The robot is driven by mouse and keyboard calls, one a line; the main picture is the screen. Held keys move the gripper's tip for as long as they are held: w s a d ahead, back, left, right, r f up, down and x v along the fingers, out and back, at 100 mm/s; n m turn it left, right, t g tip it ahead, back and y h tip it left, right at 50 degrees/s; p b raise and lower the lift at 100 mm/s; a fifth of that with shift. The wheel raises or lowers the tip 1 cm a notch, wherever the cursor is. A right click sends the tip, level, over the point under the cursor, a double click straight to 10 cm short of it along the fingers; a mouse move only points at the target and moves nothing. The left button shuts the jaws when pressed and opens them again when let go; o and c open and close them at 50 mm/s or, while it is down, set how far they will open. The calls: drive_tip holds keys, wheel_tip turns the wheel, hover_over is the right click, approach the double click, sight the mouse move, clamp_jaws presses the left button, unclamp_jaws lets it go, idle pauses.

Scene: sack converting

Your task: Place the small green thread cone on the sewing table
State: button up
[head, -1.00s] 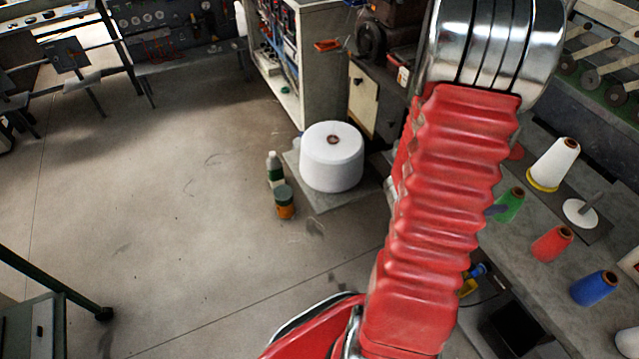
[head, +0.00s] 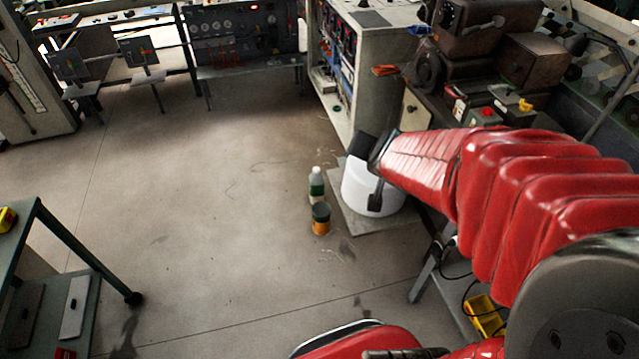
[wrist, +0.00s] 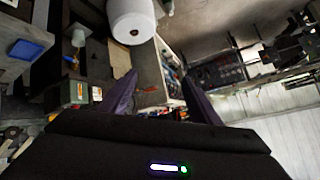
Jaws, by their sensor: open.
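I cannot make out the small green thread cone in either current view; my red arm covers much of the right side of the head view. A brown sewing machine (head: 470,35) stands at the upper right of the head view, on a bench with a red button. I cannot tell for certain whether this is the sewing table. My gripper (head: 366,172) is a dark shape in front of a large white thread roll (head: 358,188). In the wrist view my gripper (wrist: 158,82) has its two purple fingers apart with nothing between them.
A green-and-white bottle (head: 316,186) and an orange can (head: 321,219) stand on the floor left of the roll. A grey cabinet (head: 375,60) stands behind. A green-framed cart (head: 70,240) is at lower left. The middle floor is clear.

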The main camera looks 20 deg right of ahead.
drive_tip(key=s+a+r+n+g+y, duration=0.1)
drive_tip(key=s+a+r+n+y, duration=0.1)
drive_tip(key=s+a+n, duration=0.45)
drive_tip(key=s+a+r+n+g+y, duration=0.1)
drive_tip(key=s+a+r+y, duration=0.15)
drive_tip(key=a, duration=0.65)
drive_tip(key=s+a+r+n+g, duration=0.1)
drive_tip(key=s+g, duration=0.1)
drive_tip(key=s, duration=0.5)
drive_tip(key=shift+s+h, duration=0.15)
drive_tip(key=shift+h, duration=0.3)
drive_tip(key=shift+n, duration=0.25)
drive_tip(key=shift+c, duration=0.5)
